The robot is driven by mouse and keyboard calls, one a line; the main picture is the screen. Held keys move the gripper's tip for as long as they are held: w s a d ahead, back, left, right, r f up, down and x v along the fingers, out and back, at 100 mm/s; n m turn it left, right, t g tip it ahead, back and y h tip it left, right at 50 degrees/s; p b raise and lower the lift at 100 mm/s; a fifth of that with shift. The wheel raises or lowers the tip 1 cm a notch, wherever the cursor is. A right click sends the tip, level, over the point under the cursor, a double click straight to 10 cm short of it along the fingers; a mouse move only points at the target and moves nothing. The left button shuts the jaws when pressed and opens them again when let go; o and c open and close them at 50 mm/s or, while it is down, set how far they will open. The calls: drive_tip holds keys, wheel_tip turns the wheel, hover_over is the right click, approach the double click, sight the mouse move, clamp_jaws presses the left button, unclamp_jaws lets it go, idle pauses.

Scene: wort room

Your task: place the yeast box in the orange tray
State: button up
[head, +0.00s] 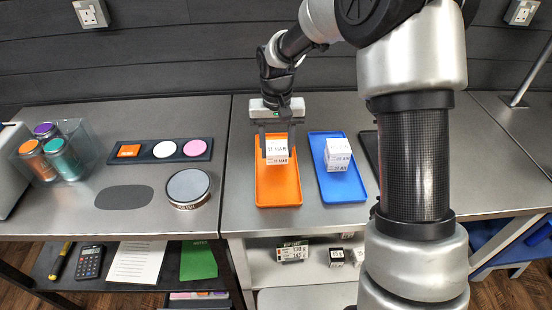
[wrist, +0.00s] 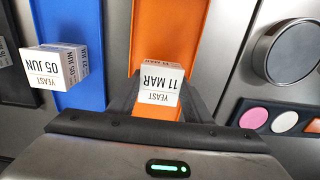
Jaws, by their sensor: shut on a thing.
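A white yeast box marked 11 MAR (head: 277,149) is between the fingers of my gripper (head: 277,142). The wrist view also shows this box (wrist: 158,88), with a dark finger on each side. My gripper is shut on it. The box is over the orange tray (head: 278,193), within its rim and around its middle. I cannot tell whether its underside touches the tray floor. The orange tray also shows in the wrist view (wrist: 185,40).
A blue tray (head: 340,190) right of the orange one holds another white yeast box (head: 338,153), marked 05 JUN. Left are a round metal-rimmed disc (head: 188,187), a dark strip with coloured discs (head: 160,150) and a clear bin of jars (head: 70,150).

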sight(276, 158)
drive_tip(key=shift+f, duration=1.85)
drive_tip(key=shift+f, duration=0.25)
drive_tip(key=o, duration=1.1)
drive_tip(key=shift+r, duration=0.1)
